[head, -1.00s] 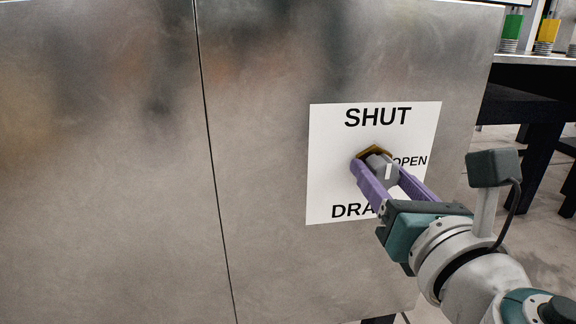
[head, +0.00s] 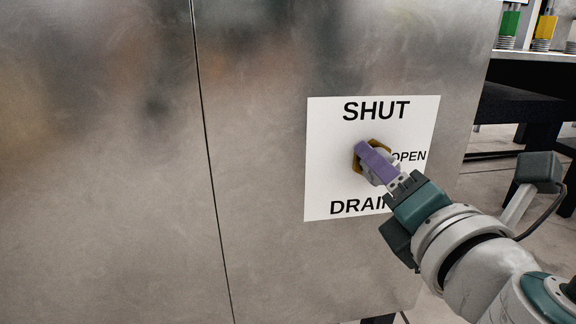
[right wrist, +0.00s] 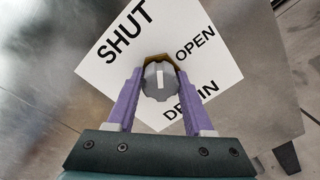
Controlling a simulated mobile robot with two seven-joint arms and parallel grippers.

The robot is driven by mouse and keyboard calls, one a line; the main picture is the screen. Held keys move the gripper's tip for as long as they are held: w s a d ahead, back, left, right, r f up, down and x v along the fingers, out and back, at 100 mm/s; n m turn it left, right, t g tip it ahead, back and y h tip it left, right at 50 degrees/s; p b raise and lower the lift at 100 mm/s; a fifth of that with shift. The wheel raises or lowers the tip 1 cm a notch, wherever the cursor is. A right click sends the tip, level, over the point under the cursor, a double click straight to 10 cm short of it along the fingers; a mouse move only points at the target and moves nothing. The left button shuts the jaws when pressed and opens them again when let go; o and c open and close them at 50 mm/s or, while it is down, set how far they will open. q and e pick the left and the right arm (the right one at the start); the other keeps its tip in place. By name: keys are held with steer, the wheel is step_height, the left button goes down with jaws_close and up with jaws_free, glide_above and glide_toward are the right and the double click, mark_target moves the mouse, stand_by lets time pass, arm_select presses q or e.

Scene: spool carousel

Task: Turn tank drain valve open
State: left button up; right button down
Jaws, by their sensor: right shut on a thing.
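The drain valve is a grey knob (right wrist: 150,90) with a white pointer line, in front of a gold-brown plate (head: 357,161) on a white sign (head: 325,150) reading SHUT at the top, OPEN at the right and DRAIN at the bottom. My right gripper (right wrist: 157,84) is shut on the knob, with a purple finger on either side. In the right wrist view the pointer stands about midway between SHUT and OPEN. In the head view my right gripper (head: 376,163) is turned, and its near finger hides most of the knob. My left gripper is not in view.
The sign is on a flat brushed-metal panel (head: 110,170) with a vertical seam. At the far right are a dark-framed bench (head: 520,100) and green (head: 510,22) and yellow (head: 545,27) spools. The panel left of the sign is clear.

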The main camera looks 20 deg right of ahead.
steer(key=m, duration=0.5)
steer(key=shift+m, duration=2.5)
steer(key=shift+y, duration=0.3)
steer(key=shift+c, duration=1.4)
jaws_free()
steer(key=shift+r, duration=0.1)
